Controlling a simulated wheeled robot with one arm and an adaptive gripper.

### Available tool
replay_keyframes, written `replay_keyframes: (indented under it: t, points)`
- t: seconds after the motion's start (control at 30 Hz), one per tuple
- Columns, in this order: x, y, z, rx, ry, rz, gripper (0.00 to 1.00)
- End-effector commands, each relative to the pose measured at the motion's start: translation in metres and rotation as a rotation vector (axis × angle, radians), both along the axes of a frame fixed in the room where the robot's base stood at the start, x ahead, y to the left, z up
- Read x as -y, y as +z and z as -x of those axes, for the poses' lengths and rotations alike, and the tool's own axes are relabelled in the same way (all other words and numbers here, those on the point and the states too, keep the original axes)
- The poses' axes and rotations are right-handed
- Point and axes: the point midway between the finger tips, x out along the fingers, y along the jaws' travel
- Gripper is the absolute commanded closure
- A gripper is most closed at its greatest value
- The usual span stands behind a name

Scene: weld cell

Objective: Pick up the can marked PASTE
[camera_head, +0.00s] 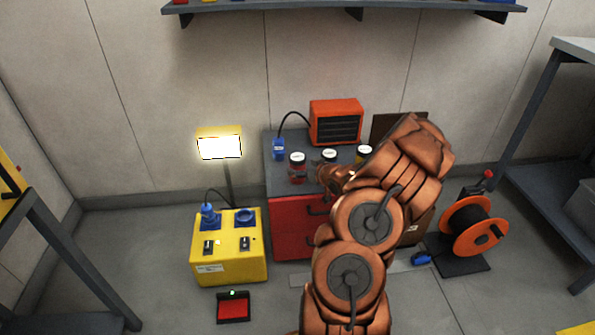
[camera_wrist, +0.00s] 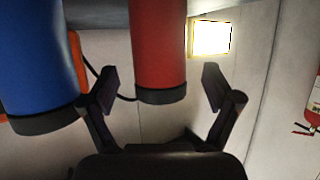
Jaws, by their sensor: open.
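Three cans with white labelled tops stand on the red cabinet: a red can (camera_head: 298,170) at left, a middle can (camera_head: 329,156) partly hidden by my arm, and a right can (camera_head: 364,152). I cannot read PASTE on any of them. My gripper (camera_wrist: 160,88) is open. In the wrist view, which looks upside down, a red can (camera_wrist: 158,45) shows between its two fingers with gaps on both sides. I cannot tell how far beyond the fingertips it stands. A blue can (camera_wrist: 35,60) is beside the left finger.
An orange heater (camera_head: 336,122) stands behind the cans. A blue plug (camera_head: 278,149) and its cable are left of it. A lit lamp (camera_head: 219,147) rises by the yellow box (camera_head: 228,265). An orange cable reel (camera_head: 474,227) stands on the floor at right.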

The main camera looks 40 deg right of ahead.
Motion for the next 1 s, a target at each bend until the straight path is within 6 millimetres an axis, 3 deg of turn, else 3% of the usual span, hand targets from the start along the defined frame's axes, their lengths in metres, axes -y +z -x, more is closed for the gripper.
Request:
replay_keyframes:
  t: [0.27,0.6,1.0]
  points:
    - [0.004,-0.010,-0.026,0.000,0.001,0.002,0.11]
    - [0.004,-0.011,-0.030,-0.001,-0.001,0.000,0.11]
    - [0.005,-0.011,-0.030,-0.001,-0.001,0.001,0.52]
